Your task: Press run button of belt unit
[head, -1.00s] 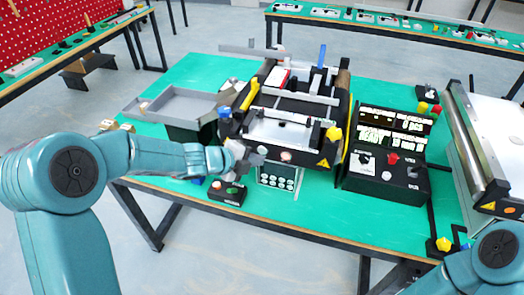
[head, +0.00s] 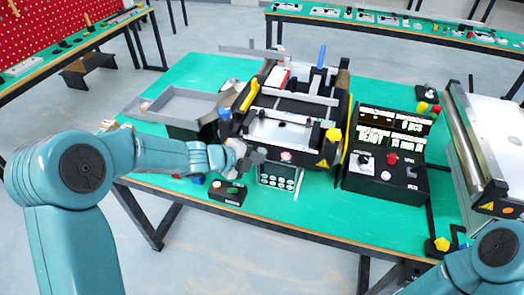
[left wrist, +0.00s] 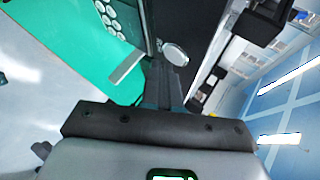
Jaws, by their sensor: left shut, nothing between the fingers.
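My left gripper (head: 260,156) is shut and empty at the unit's front, just left of that button. In the left wrist view, a pale round disc (left wrist: 174,53) lies right by my fingertips (left wrist: 163,68). I cannot tell whether they touch it, and no label on it is readable. My right gripper is out of view.
A small black box (head: 228,192) with red and green buttons sits below my left gripper. A black control box (head: 386,180) with lit displays stands to the right. A grey tray (head: 178,106) is at the left.

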